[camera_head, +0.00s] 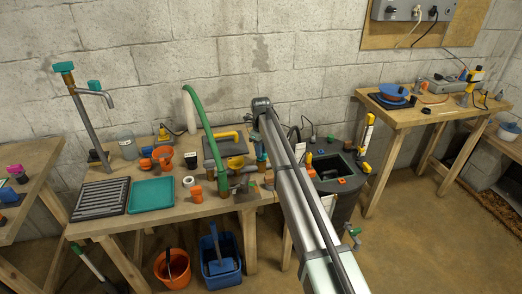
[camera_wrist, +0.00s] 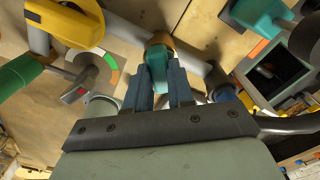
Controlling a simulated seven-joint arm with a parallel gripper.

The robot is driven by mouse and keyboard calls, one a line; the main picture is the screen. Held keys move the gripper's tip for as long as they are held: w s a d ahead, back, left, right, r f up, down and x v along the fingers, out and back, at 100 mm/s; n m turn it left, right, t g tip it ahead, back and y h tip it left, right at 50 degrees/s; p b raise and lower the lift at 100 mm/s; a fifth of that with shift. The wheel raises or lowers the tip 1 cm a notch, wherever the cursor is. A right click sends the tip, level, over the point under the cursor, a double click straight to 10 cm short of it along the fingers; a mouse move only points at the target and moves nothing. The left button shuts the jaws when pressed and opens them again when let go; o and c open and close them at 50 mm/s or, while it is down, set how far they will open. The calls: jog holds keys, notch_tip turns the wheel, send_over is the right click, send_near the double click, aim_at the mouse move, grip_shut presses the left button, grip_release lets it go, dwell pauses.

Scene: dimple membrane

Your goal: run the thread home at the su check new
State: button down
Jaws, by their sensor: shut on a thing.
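In the wrist view my gripper (camera_wrist: 161,76) is shut on a small teal part (camera_wrist: 157,70), gripped between its two blue-grey fingers. The teal part meets a brown-orange collar (camera_wrist: 161,41) on a grey pipe (camera_wrist: 203,62). I cannot tell which piece is the su check, or how far any thread is engaged. In the head view the grey pipework (camera_head: 241,181) stands at the right end of the near bench; my arm covers part of this area, and the grip itself is not clear there.
A teal tray (camera_head: 152,195) lies on the bench (camera_head: 205,208).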

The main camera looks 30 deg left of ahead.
jog(key=m, duration=0.5)
dwell(0.3)
jog(key=c, duration=0.6)
grip_release()
jog(key=n, duration=0.4)
jog(key=shift+n, duration=1.1)
